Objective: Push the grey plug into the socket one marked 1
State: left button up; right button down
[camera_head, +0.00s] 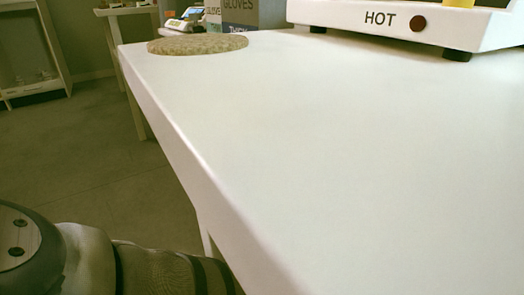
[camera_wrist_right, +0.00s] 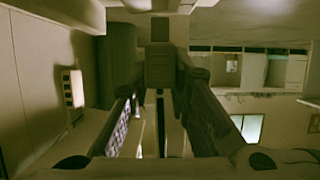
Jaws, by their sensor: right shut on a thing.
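In the right wrist view my right gripper (camera_wrist_right: 162,80) is shut on a dark grey block, which looks like the grey plug (camera_wrist_right: 160,62). The block sits between the fingertips, and dim light blurs its outline. A pale upright strip (camera_wrist_right: 73,92) with small dark marks is on the left in that view, apart from the gripper. It may be a socket strip, but no number can be read on it. Neither plug nor sockets show in the head view. My left gripper is not in view; only part of my arm shows at the lower left.
A white table (camera_head: 330,130) fills most of the head view, with its middle bare. A round cork mat (camera_head: 198,44) lies at its far left corner. A white device marked HOT (camera_head: 400,18) stands at the back right. Glove boxes (camera_head: 240,14) are behind the mat.

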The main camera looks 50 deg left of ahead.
jog(key=shift+f, duration=1.35)
dwell(0.4)
jog(key=shift+r+p, duration=1)
jog(key=shift+p, duration=0.05)
jog(key=shift+f+b, duration=0.9)
jog(key=shift+f, duration=0.1)
dwell(0.7)
jog(key=c, duration=1.4)
grip_release()
jog(key=v, duration=1.2)
jog(key=shift+s, duration=0.1)
